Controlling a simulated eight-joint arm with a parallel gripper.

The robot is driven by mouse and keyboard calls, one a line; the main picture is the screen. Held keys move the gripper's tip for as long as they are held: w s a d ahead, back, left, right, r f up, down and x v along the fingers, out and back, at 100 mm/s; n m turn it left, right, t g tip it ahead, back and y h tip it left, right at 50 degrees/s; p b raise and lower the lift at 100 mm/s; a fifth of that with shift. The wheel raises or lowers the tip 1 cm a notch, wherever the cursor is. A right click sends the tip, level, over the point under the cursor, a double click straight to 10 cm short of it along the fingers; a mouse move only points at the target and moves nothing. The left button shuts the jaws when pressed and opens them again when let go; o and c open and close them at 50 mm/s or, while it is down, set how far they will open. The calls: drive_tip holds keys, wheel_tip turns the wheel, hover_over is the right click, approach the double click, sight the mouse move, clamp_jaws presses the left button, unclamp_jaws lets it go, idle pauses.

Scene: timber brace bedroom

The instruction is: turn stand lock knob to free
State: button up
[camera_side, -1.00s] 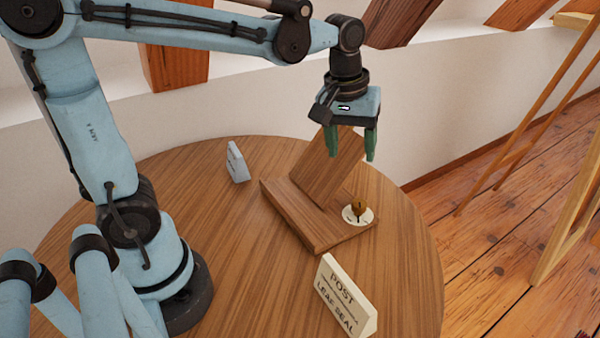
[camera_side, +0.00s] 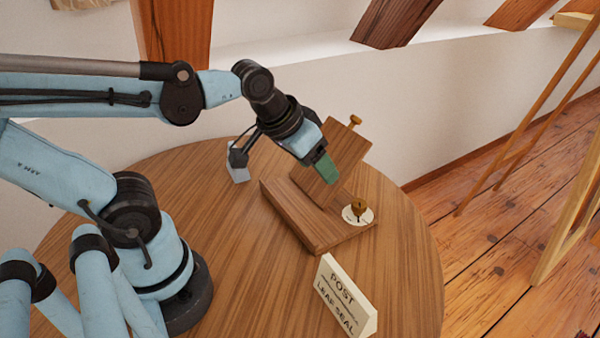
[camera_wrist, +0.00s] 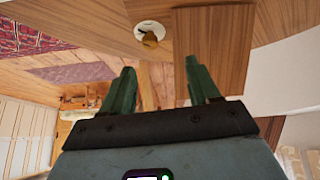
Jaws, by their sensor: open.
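The wooden stand (camera_side: 297,222) rests on the round table, with a tilted board (camera_side: 343,150) rising from its base. A brass knob (camera_side: 358,206) sits on a white dial at the right end of the base; the dial's marks are too small to read. Another small brass knob (camera_side: 355,121) tops the board. My gripper (camera_side: 327,168) is tilted in front of the board, up and left of the dial knob and apart from it. In the wrist view, my green fingers (camera_wrist: 162,85) are spread and empty, with the dial knob (camera_wrist: 150,39) beyond them and the board (camera_wrist: 211,45) to the right.
A cream sign (camera_side: 345,296) reading "POST" and "LEAF SEAL" stands on the front of the table (camera_side: 240,285). The table right of the stand is clear.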

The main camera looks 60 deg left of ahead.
drive_tip(key=shift+s+a+f+m+t, duration=0.1)
drive_tip(key=shift+s+f+m+t, duration=0.3)
drive_tip(key=shift+s+m, duration=0.1)
drive_tip(key=r+n+g, duration=0.2)
drive_tip(key=n+g, duration=0.5)
drive_tip(key=n, duration=0.6)
hover_over(360, 202)
wheel_tip(360, 202, down, 12)
drive_tip(key=shift+f, duration=0.1)
drive_tip(key=c, duration=1)
drive_tip(key=shift+c, duration=0.2)
